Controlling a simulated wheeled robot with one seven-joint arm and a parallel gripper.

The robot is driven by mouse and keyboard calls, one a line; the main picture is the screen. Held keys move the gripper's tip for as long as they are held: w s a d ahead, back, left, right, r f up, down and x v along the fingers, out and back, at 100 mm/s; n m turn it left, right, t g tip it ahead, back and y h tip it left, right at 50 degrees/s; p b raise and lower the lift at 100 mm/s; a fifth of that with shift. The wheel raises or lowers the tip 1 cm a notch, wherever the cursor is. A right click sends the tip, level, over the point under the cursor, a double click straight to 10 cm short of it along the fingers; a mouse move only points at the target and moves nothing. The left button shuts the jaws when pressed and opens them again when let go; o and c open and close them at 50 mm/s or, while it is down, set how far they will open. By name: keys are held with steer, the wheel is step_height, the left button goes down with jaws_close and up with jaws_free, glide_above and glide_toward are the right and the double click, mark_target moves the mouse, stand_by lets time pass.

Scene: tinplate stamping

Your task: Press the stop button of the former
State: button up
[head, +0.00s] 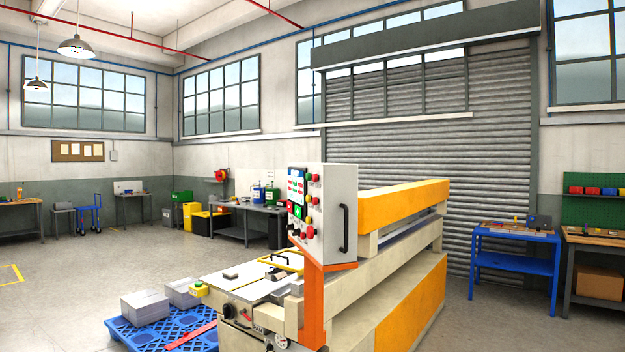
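The former appears to be the large cream and orange machine (385,290) right of centre. A pale grey control box (340,205) stands on an orange post (314,305) at its near end. Its narrow left face carries a small display and several red and green buttons. Labels are too small to read, so I cannot tell which button is the stop. My gripper is not in view.
A blue pallet (165,335) with grey stacks (145,306) stands on the floor left of the machine. A blue table (515,262) and a workbench (595,240) stand at the right. A bench (245,222) is at the back. The floor at left is open.

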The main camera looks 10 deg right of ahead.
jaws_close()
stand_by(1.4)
